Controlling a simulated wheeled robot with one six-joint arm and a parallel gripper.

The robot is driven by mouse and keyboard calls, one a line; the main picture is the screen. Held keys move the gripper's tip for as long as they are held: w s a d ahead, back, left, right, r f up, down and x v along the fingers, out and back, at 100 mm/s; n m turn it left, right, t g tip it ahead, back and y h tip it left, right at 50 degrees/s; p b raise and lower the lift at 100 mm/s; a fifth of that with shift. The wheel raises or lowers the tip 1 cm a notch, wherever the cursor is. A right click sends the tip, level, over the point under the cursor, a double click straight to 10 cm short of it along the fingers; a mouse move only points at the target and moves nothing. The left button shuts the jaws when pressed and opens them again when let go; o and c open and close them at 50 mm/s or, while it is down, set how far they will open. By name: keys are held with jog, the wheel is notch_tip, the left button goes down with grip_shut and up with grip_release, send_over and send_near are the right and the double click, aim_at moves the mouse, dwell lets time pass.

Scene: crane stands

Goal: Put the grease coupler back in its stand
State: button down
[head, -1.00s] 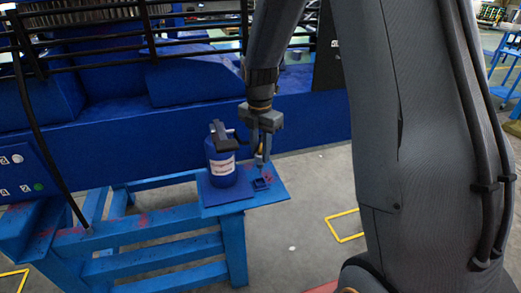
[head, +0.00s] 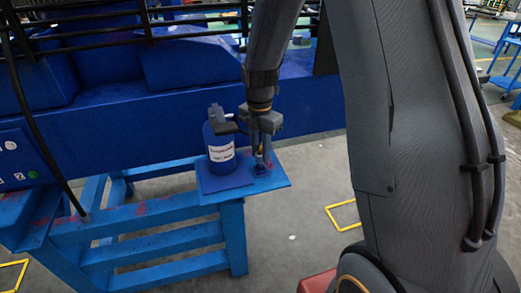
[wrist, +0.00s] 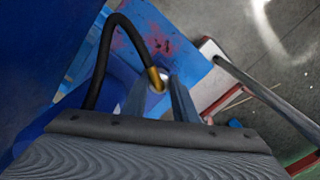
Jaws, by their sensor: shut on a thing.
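The grease coupler shows in the wrist view as a brass fitting (wrist: 155,77) on the end of a black hose (wrist: 103,57). My gripper (wrist: 160,88) is shut on it, with a finger on each side. In the head view my gripper (head: 262,152) points down over the small blue stand (head: 262,170) on the blue plate (head: 228,183). The coupler's lower end is at or just above the stand. I cannot tell whether it is inside, as the fingers and the small size hide the contact.
A blue grease canister (head: 221,155) with a white label and dark pump head stands just left of my gripper. The plate sits on a blue steel frame (head: 232,235). A large blue machine (head: 190,110) is behind. Open grey floor lies right of the frame.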

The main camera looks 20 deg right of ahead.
jog(key=shift+f, duration=0.1)
jog(key=shift+f+b, duration=0.6)
jog(key=shift+f, duration=0.55)
jog(key=c, duration=1.4)
grip_release()
jog(key=shift+o, duration=0.2)
jog(key=shift+r, duration=0.2)
jog(key=shift+r+p, duration=2)
jog(key=shift+r, duration=0.4)
